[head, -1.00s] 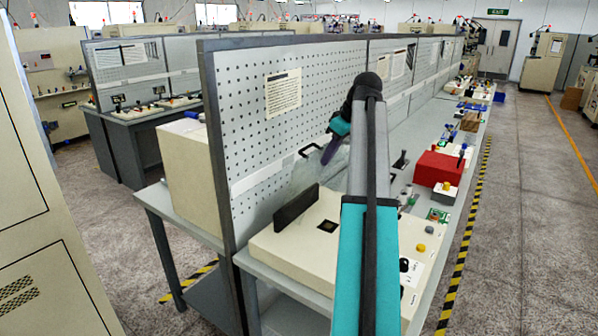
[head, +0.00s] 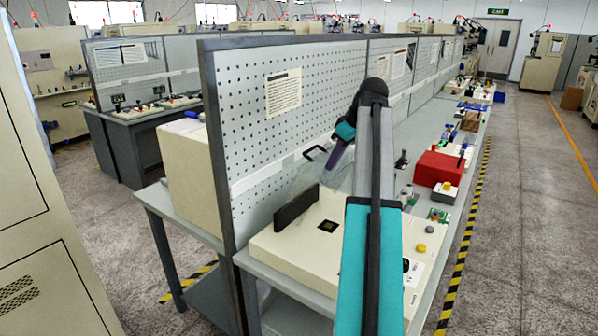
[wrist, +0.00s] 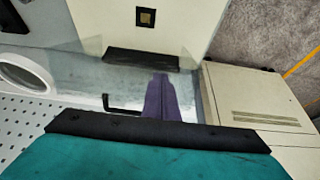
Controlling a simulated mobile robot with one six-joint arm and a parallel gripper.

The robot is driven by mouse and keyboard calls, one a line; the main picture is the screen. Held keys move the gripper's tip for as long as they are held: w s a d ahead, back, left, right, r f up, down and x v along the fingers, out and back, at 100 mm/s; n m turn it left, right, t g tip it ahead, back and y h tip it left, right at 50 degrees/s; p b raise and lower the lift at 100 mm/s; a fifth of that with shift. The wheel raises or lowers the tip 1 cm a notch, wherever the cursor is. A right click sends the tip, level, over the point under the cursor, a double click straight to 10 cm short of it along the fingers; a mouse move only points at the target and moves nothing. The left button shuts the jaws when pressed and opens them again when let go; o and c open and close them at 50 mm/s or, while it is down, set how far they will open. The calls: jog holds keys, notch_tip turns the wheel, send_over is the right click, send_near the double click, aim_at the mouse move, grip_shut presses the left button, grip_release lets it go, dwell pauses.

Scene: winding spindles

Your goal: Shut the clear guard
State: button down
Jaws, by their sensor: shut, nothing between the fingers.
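The clear guard (head: 312,178) stands raised and tilted above the cream machine (head: 292,247), behind the upright dark plate (head: 297,208). Its black handle (head: 314,153) is at the top. My gripper (head: 331,166) is shut and empty, just right of the handle, pointing down and left. In the wrist view the purple fingers (wrist: 162,88) are together, in front of the clear guard (wrist: 78,72), with the handle (wrist: 122,105) to their left. I cannot tell if the fingers touch the guard.
A grey perforated panel (head: 250,120) stands close behind the machine. A dark square (head: 327,226) sits on the machine's top. The aisle floor beyond is clear.

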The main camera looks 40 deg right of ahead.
jog(key=shift+w+a+f, duration=0.1)
jog(key=shift+a+f, duration=0.05)
jog(key=shift+f, duration=0.05)
jog(key=shift+s+d+f, duration=0.15)
jog(key=shift+s+f, duration=0.35)
jog(key=shift+s, duration=0.1)
jog(key=shift+s+d+f, duration=0.15)
jog(key=shift+s+f, duration=0.35)
jog(key=shift+s, duration=0.05)
dwell(0.3)
jog(key=shift+s+d+f+b, duration=0.15)
jog(key=shift+s+f+b, duration=0.05)
jog(key=shift+s+f, duration=0.4)
jog(key=shift+s+d+f+b, duration=0.2)
jog(key=shift+s+f, duration=0.25)
jog(key=shift+f, duration=0.2)
jog(key=shift+s+f, duration=0.1)
jog(key=shift+f, duration=0.05)
jog(key=shift+s+d+f+b, duration=0.1)
jog(key=shift+s+f+b, duration=0.1)
jog(key=shift+s+f, duration=0.3)
jog(key=shift+s+d+f+b, duration=0.1)
jog(key=shift+s+f+b, duration=0.1)
jog(key=shift+f, duration=0.5)
jog(key=shift+s+f, duration=0.1)
jog(key=shift+f, duration=0.1)
dwell(0.3)
